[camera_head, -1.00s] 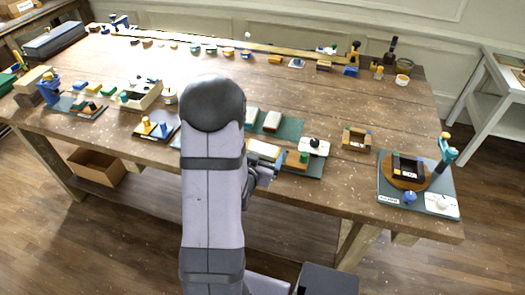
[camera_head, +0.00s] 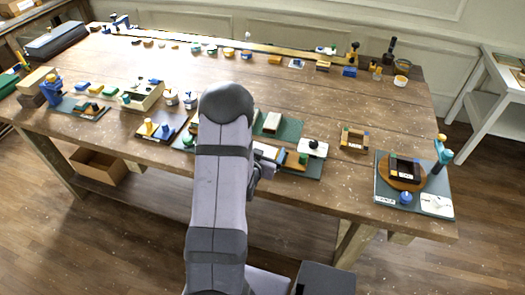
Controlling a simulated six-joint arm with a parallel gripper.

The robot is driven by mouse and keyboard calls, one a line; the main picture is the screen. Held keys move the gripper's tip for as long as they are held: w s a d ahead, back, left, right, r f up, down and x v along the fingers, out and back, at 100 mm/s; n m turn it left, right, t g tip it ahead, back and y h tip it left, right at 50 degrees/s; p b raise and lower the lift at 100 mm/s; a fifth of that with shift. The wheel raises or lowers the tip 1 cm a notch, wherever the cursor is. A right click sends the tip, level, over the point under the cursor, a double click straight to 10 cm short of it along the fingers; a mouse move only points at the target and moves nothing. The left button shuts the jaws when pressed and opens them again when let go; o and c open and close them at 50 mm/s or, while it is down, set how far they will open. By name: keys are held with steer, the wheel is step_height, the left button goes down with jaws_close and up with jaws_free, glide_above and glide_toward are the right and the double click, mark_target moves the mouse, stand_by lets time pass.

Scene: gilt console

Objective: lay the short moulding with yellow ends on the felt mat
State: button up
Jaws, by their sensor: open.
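A green mat (camera_head: 291,130), which looks like the felt mat, lies mid-table just right of my arm, partly hidden by it. A pale block (camera_head: 272,122) lies on it. My gripper (camera_head: 265,172) shows only in part at the right side of my arm, low at the table's front edge; it is open, though its fingertips are not clear. A pale bar with a yellowish edge (camera_head: 266,151) lies just above it in the picture. I cannot tell whether that bar is the short moulding with yellow ends, or whether the gripper touches it.
A board with an orange-brown block (camera_head: 292,160) and a white box with a black knob (camera_head: 314,148) stand right of my gripper. A small wooden frame (camera_head: 354,139) and a round turntable (camera_head: 402,184) are further right. The table's middle is fairly clear.

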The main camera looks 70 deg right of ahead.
steer(key=c, duration=0.8)
steer(key=shift+r, duration=0.25)
step_height(320, 180, up, 10)
steer(key=b, duration=0.2)
steer(key=shift+f, duration=0.25)
